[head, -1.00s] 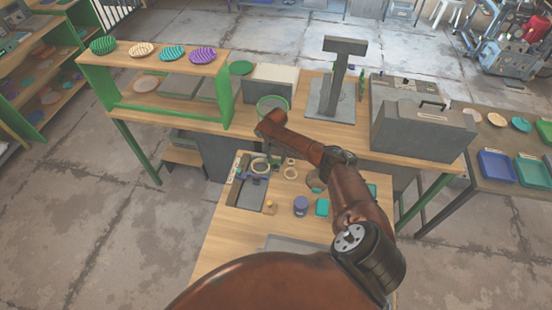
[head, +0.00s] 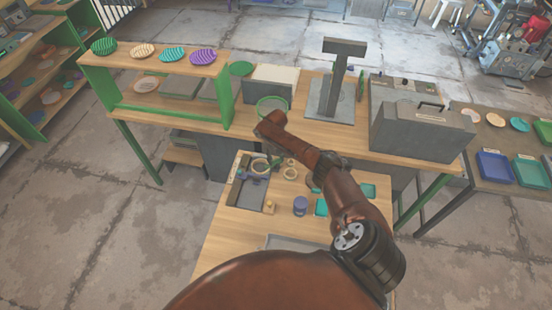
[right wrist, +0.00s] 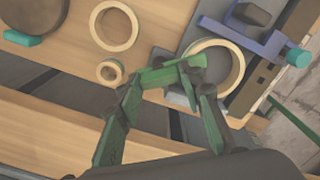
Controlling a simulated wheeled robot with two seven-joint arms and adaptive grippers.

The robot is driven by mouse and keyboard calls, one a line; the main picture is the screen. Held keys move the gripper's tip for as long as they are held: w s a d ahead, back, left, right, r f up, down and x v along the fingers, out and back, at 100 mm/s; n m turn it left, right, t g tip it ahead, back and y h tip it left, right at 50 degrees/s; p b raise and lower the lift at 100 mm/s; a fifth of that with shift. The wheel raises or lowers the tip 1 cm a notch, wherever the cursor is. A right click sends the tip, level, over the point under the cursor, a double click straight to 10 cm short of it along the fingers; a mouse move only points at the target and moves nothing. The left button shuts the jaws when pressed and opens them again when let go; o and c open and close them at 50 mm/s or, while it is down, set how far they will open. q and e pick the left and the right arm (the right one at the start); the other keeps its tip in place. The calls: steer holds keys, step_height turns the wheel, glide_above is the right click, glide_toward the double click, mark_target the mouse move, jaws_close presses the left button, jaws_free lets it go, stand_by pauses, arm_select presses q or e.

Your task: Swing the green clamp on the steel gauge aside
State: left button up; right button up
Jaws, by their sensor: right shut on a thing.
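In the right wrist view, the green clamp (right wrist: 168,75) is a short green bar above a grey steel part (right wrist: 181,92), beside a pale wooden ring (right wrist: 238,68). My right gripper (right wrist: 162,78) has its green-tinted fingers on either side of the bar and is shut on it. In the head view, my brown right arm reaches over the low wooden table and hides most of the gripper and clamp. My left gripper is not in view.
A blue bracket (right wrist: 245,34) lies close to the pale ring. Two other pale rings (right wrist: 114,27) lie left of the clamp. A purple round container (head: 300,206) stands on the low table (head: 235,230). A grey press-like stand (head: 338,85) is on the bench behind.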

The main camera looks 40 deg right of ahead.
steer(key=n, duration=1)
steer(key=shift+r+n, duration=0.1)
steer(key=shift+n, duration=0.3)
stand_by(0.3)
steer(key=o, duration=1.2)
steer(key=shift+c, duration=0.2)
step_height(320, 180, up, 12)
